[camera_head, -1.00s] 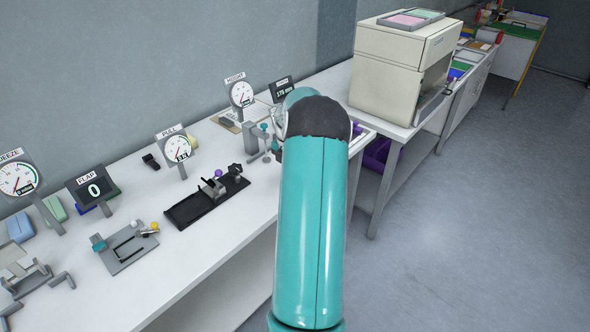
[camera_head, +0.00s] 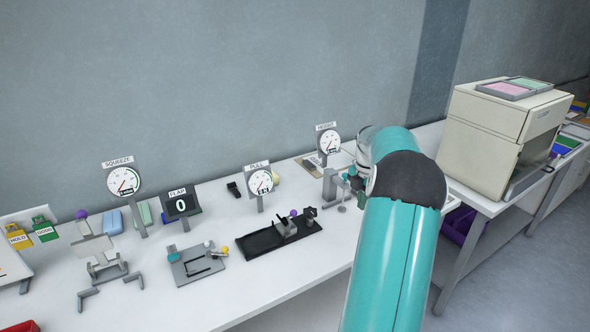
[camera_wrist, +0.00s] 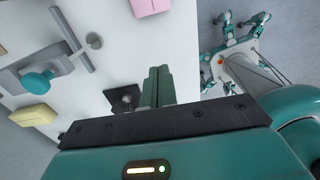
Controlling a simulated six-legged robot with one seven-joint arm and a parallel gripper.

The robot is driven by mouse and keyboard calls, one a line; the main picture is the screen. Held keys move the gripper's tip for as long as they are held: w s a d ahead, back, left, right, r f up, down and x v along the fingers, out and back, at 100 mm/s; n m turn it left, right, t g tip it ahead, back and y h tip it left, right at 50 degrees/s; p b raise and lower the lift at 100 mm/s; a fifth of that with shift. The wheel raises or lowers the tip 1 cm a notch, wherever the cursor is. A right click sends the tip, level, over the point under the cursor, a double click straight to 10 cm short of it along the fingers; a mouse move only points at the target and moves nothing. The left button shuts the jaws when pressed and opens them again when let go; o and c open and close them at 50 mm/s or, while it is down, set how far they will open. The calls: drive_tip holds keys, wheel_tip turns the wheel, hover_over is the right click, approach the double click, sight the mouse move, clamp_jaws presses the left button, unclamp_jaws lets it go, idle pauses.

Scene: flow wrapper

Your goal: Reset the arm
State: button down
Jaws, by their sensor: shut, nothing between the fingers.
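My teal arm (camera_head: 390,255) reaches from the bottom right across the front edge of the white table (camera_head: 310,265) in the head view. Its far end is beside the height gauge (camera_head: 328,142), and the fingertips are hidden there. In the wrist view my gripper (camera_wrist: 158,85) has its two grey-green fingers together with nothing between them. They show over the white table top, close to its edge. A dark square plate (camera_wrist: 124,98) lies just left of the fingers, and a pink block (camera_wrist: 150,6) is above them in the picture.
Gauges and fixtures line the table, including the pull gauge (camera_head: 260,182), a black slide fixture (camera_head: 262,240) and the squeeze gauge (camera_head: 123,182). A beige machine (camera_head: 500,135) stands right of my arm. In the wrist view a teal-knobbed fixture (camera_wrist: 38,83) is at left. Open floor (camera_head: 530,270) lies right.

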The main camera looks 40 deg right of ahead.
drive_tip(key=w+a+r+m+t+h, duration=0.15)
drive_tip(key=a+r, duration=0.35)
drive_tip(key=a, duration=0.5)
drive_tip(key=w+a+r+m, duration=0.2)
drive_tip(key=a+r+m, duration=0.15)
drive_tip(key=a, duration=0.65)
drive_tip(key=w+a+r+m+t+h, duration=0.15)
drive_tip(key=a+r, duration=0.35)
drive_tip(key=a, duration=0.6)
drive_tip(key=s+a+m+t+y, duration=0.1)
drive_tip(key=s+a+m, duration=0.3)
drive_tip(key=s+a, duration=0.3)
drive_tip(key=s+a+m+t+y, duration=0.1)
drive_tip(key=s+a+m, duration=0.4)
drive_tip(key=a, duration=1)
drive_tip(key=shift+s+a+f+t+y, duration=0.3)
drive_tip(key=shift+s+f+y, duration=0.2)
drive_tip(key=shift+s, duration=0.4)
